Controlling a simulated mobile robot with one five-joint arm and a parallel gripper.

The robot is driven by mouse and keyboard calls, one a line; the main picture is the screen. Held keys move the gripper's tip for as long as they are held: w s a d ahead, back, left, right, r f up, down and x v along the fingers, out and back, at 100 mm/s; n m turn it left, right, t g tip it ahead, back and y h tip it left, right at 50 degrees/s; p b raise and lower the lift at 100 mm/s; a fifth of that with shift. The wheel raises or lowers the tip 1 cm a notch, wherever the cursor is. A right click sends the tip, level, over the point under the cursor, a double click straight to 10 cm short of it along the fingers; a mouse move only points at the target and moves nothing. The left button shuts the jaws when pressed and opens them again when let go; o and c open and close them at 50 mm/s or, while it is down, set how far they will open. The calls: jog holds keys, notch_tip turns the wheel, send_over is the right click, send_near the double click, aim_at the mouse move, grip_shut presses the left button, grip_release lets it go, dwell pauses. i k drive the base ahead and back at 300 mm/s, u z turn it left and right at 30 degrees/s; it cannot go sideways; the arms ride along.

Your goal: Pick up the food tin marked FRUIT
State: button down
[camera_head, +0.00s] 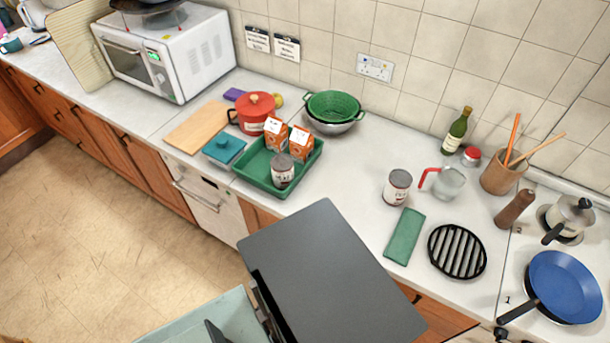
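Two similar tins with pale labels and dark lettering stand upright. One tin (283,171) is at the front right inside the green tray. The other tin (397,187) stands on the open counter, left of a glass jug with a red handle. The lettering is too small to read surely, so I cannot tell which one is marked FRUIT. My gripper is not recognisable in the view.
The green tray (241,174) also holds two orange-and-white cartons (275,133). Near the counter tin are the jug (448,183), a green cloth (404,236) and a black slatted trivet (457,251). A colander (333,106) stands behind. Bare counter lies between tray and counter tin.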

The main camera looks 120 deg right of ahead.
aim_at(282, 164)
jog(key=z, duration=3.7)
jog(key=k, duration=0.7)
jog(key=z, duration=0.35)
